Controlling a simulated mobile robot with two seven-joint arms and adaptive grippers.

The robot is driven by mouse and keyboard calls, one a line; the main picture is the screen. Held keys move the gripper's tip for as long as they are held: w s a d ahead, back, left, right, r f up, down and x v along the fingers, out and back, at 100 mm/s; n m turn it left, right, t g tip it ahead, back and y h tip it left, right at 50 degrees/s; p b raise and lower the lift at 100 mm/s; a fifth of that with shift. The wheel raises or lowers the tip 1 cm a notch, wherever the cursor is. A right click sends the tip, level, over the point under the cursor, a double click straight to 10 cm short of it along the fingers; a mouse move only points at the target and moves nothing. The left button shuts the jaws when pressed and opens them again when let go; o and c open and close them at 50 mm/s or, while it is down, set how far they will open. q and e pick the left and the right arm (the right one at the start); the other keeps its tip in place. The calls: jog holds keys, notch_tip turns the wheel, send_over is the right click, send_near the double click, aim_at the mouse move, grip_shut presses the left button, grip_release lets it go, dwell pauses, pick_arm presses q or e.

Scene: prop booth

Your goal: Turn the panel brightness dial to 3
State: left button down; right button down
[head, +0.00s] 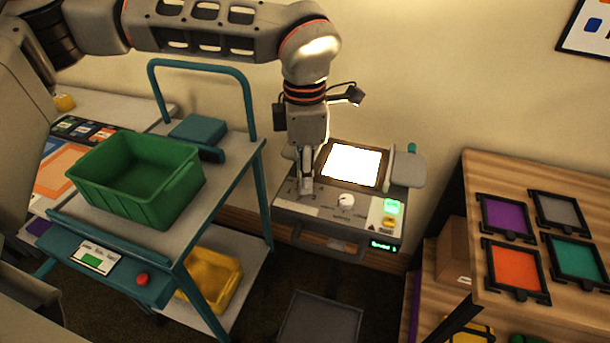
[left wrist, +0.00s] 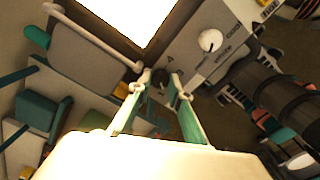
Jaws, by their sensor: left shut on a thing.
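The light panel unit (head: 325,210) stands against the wall in the head view, its square screen (head: 352,163) glowing bright white. My left gripper (head: 306,187) points down at the left part of its front control strip. In the left wrist view the two fingers (left wrist: 158,86) close around a small dark dial (left wrist: 160,75), which they mostly hide. Its pointer and setting cannot be read. A second, white knob (head: 346,200) sits to the right on the same strip, and it shows clear of the fingers in the left wrist view (left wrist: 210,41). My right gripper is not in view.
A green lit button (head: 391,206) and a yellow one are at the strip's right end. A teal cart (head: 240,170) with a green bin (head: 140,178) stands close on the left. A wooden shelf (head: 490,180) with coloured framed panels stands on the right.

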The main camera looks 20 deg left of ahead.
pick_arm(q)
jog(key=n, duration=0.5)
jog(key=shift+n+b, duration=0.4)
jog(key=n, duration=0.5)
jog(key=shift+b, duration=0.35)
jog(key=n, duration=0.3)
jog(key=shift+n, duration=1)
jog(key=c, duration=2.1)
grip_release()
jog(key=shift+c, duration=0.2)
jog(key=shift+r, duration=0.15)
